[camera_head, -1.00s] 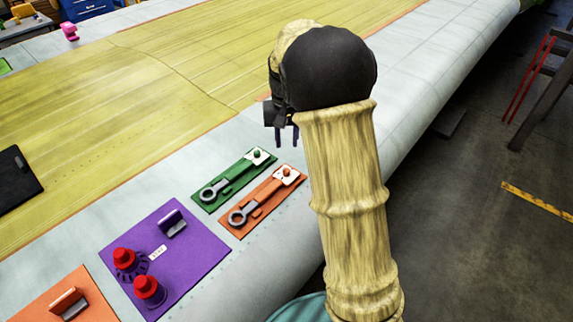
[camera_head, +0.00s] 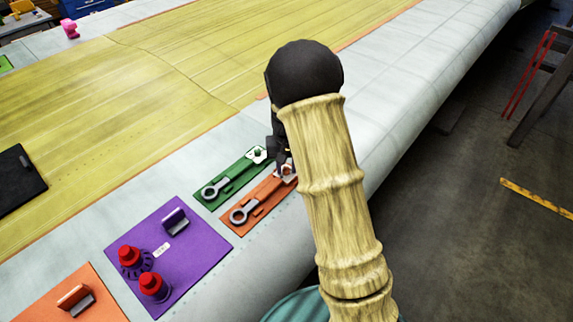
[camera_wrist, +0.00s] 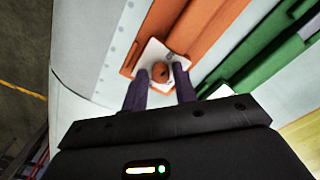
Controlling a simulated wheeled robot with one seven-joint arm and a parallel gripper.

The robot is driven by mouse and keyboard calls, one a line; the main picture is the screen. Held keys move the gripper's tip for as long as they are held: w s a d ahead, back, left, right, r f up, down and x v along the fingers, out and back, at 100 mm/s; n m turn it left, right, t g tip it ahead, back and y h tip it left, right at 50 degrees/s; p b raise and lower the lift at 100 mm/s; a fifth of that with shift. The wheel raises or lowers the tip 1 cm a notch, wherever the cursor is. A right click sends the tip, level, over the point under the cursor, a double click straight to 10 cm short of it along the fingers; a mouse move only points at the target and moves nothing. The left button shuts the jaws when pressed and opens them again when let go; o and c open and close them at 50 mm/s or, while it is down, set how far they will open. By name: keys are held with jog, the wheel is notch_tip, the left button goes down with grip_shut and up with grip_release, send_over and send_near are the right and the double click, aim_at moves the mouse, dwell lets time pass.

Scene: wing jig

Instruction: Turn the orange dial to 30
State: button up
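The orange dial (camera_wrist: 160,72) is a small round knob on a white plate (camera_wrist: 151,54) at the end of the orange panel (camera_head: 262,204). In the head view my gripper (camera_head: 280,158) is over that end and mostly hides the knob. In the wrist view my gripper (camera_wrist: 160,76) is open, with one dark purple finger on each side of the knob. I cannot tell whether the fingers touch it. No scale figures are readable.
A green panel (camera_head: 236,172) with its own green knob (camera_head: 257,153) lies right beside the orange one. A purple panel (camera_head: 197,241) with red knobs is nearer. The wing edge drops to the floor at right.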

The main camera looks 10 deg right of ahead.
grip_shut()
jog(key=shift+m, duration=0.5)
jog(key=m+p, duration=0.1)
jog(key=m, duration=0.4)
jog(key=shift+r, duration=0.1)
jog(key=m+p, duration=0.1)
jog(key=m, duration=0.4)
jog(key=shift+m+p, duration=0.4)
jog(key=shift+o, duration=0.4)
grip_release()
